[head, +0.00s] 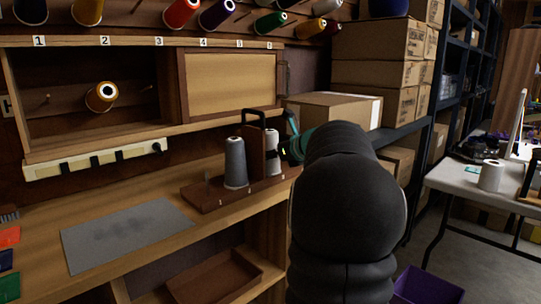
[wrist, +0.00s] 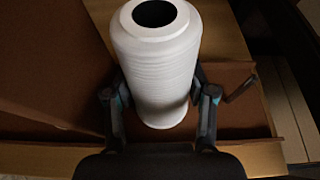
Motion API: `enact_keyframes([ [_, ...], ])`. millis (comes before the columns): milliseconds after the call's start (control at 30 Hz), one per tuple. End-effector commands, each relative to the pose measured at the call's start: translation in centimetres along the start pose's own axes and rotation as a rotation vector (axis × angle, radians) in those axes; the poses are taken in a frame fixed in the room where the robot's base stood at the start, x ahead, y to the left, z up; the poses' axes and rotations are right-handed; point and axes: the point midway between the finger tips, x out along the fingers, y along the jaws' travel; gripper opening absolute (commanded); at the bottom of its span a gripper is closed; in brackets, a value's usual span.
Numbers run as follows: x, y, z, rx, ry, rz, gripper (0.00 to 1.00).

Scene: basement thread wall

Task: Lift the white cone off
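The white cone (wrist: 158,75) stands upright in the wrist view, its dark hollow top towards the camera. In the head view the white cone (head: 271,146) is on the wooden stand (head: 210,199), partly hidden behind the stand's upright divider. My gripper (wrist: 159,90) has one finger on each side of the cone. The fingertips are partly hidden by the cone, so I cannot tell whether they press on it. In the head view my gripper (head: 285,150) is at the cone's right side, mostly hidden by my arm.
A grey cone (head: 235,163) stands on the stand left of the divider with its dark handle (head: 254,114). A bare peg (wrist: 241,88) is right of my gripper. A cardboard box (head: 333,109) is behind. A grey mat (head: 125,233) lies on the bench at left.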

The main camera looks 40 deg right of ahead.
Motion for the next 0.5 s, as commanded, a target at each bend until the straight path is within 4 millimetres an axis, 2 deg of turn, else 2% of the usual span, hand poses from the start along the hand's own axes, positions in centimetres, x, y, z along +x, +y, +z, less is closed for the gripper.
enact_keyframes([
  [33, 0.0, 0.0, -0.01, 0.0, 0.0, 0.0, 0.2],
  [67, -0.01, 0.0, -0.01, 0.0, 0.0, 0.0, 0.16],
  [333, -0.07, -0.01, 0.09, 0.0, 0.0, 0.0, 0.15],
  [500, -0.39, -0.01, 0.88, -0.002, -0.001, 0.0, 0.15],
])
